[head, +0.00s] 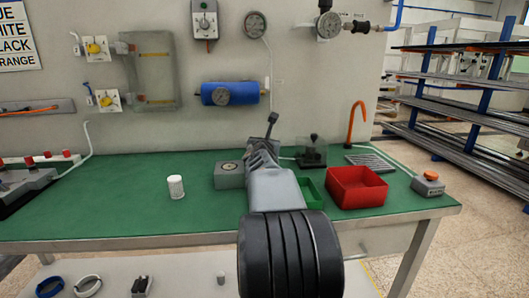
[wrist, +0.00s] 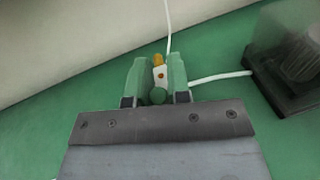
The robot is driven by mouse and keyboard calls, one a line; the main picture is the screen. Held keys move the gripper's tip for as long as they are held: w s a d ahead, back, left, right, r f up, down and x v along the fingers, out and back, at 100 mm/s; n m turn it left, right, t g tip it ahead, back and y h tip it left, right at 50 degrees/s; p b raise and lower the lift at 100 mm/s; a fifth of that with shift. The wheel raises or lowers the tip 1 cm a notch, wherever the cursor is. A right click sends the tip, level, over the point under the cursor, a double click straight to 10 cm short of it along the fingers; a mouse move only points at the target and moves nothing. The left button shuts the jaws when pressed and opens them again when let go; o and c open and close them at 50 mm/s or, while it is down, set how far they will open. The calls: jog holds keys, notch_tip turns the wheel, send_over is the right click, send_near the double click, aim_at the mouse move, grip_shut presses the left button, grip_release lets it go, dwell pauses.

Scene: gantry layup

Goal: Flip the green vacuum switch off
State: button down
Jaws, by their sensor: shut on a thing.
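My gripper (wrist: 157,68) shows in the wrist view with its two green fingers on either side of a small white piece with a yellow-orange top (wrist: 158,60). A round green knob (wrist: 158,96) sits low between the fingers and appears to be the green vacuum switch. The fingers are closed in around it, and their exact contact is too small to make out. In the head view my arm reaches over the bench and hides the switch and the fingertips.
A grey box (head: 229,175) with a round dial stands left of my arm. A clear-covered dark unit (head: 312,152), a green tray (head: 312,192) and a red bin (head: 357,190) stand to the right. A white cup (head: 176,187) is on the left. The green bench (head: 120,205) has free room there.

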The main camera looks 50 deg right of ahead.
jog(key=shift+w, duration=0.1)
dwell(0.3)
jog(key=c, duration=1.3)
grip_release()
jog(key=shift+a, duration=0.1)
jog(key=shift+c, duration=0.2)
jog(key=shift+o, duration=1.2)
jog(key=p+v, duration=0.2)
jog(key=v, duration=1)
jog(key=shift+a+r+p, duration=0.15)
jog(key=shift+r+p, duration=0.05)
jog(key=shift+p, duration=0.1)
jog(key=shift+v, duration=0.75)
jog(key=shift+f, duration=0.1)
